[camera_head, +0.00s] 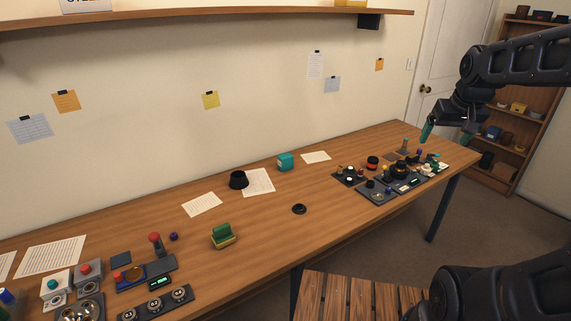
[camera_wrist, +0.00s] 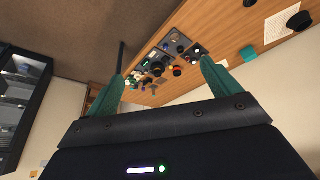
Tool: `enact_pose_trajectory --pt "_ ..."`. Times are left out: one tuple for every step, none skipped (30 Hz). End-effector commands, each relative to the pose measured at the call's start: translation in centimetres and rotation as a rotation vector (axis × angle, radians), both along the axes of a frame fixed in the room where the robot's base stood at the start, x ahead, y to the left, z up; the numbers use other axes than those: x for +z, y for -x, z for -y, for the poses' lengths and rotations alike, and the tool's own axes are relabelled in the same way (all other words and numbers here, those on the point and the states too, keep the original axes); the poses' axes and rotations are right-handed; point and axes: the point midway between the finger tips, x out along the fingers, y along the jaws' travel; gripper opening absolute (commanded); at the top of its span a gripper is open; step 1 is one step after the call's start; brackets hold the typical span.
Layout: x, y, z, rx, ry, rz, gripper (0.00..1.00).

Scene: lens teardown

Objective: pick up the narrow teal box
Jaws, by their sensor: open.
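A small teal box (camera_head: 285,163) stands on the wooden table near the wall, between two paper sheets. A teal block that looks like the same box shows at the right in the wrist view (camera_wrist: 248,53). My gripper (camera_head: 446,134) is at the right, over the table's far right end, well apart from the teal box. Its two green fingers are spread with nothing between them, as the wrist view also shows (camera_wrist: 163,71).
A black lens part (camera_head: 239,180) and a black ring (camera_head: 299,209) lie near the box. A green and yellow block (camera_head: 222,236) is further left. Control modules (camera_head: 376,191) crowd the right end. A shelf (camera_head: 200,14) runs along the wall above.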

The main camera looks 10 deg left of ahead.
Motion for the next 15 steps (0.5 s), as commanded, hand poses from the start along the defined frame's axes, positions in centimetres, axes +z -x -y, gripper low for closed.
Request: enact_pose_trajectory --pt "0.2 -1.6 -0.7 0.02 0.002 -0.005 0.89" --pt "0.4 -2.5 -1.1 0.03 0.004 -0.005 0.89" --pt "0.6 -3.7 -1.6 0.045 0.005 -0.005 0.89" --pt "0.7 -4.6 -2.0 0.055 0.006 -0.005 0.89" --pt "0.8 -5.4 -2.5 0.065 0.008 -0.005 0.89" --pt "1.0 -6.6 -3.1 0.079 0.009 -0.004 0.89" --pt "1.0 -7.5 -3.5 0.088 0.01 -0.005 0.89" --pt "1.0 -8.4 -4.0 0.099 0.011 -0.006 0.89" --pt "1.1 -9.5 -4.7 0.113 0.011 -0.006 0.89" --pt "1.1 -10.4 -5.2 0.123 0.012 -0.005 0.89" --pt "1.0 -11.3 -5.7 0.132 0.013 -0.006 0.89" --pt "1.0 -12.5 -6.4 0.146 0.014 -0.006 0.89" --pt "0.9 -13.3 -7.0 0.158 0.015 -0.006 0.89" --pt "0.8 -14.2 -7.5 0.168 0.015 -0.006 0.89" --pt "0.6 -15.4 -8.3 0.181 0.016 -0.006 0.89"
